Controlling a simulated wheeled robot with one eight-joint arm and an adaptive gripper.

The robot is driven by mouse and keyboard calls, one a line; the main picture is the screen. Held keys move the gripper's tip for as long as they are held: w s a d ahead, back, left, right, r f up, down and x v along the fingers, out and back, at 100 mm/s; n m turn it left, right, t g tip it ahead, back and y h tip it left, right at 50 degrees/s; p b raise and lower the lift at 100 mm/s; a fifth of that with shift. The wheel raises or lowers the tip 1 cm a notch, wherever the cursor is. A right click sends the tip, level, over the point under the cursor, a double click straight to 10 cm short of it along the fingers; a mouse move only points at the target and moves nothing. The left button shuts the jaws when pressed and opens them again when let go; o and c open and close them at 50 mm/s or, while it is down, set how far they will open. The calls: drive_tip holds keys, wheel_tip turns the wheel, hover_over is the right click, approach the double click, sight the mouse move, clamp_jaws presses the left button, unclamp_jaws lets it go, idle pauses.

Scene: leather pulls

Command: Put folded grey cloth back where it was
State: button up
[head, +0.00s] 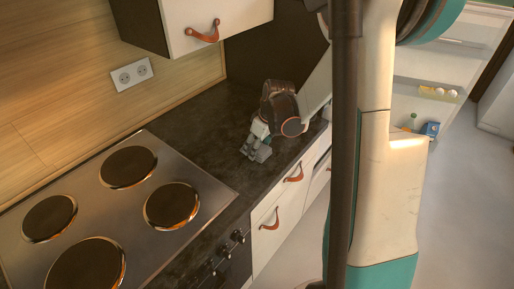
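My gripper (256,151) is small in the head view. It points down over the dark countertop, between the cooktop and the far end of the counter. Its tip is a small grey shape at or just above the counter surface. I cannot tell whether this grey shape is only the fingers or also the folded grey cloth. I cannot make out the cloth as a separate thing anywhere. Whether the fingers are open or shut is too small to see.
The cooktop (155,222) with round burners fills the lower left. The dark countertop (190,115) is clear behind my gripper. White drawers (279,219) with leather pulls are below, and a wall cabinet (225,15) hangs above. Open shelves (418,98) at right hold small items.

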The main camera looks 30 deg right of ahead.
drive_tip(key=shift+r, duration=0.1)
drive_tip(key=shift+f, duration=0.25)
drive_tip(key=o, duration=1)
drive_tip(key=shift+r, duration=0.1)
drive_tip(key=shift+o, duration=0.2)
drive_tip(key=shift+r, duration=0.1)
drive_tip(key=p+v, duration=0.3)
drive_tip(key=v, duration=0.9)
drive_tip(key=shift+p, duration=0.4)
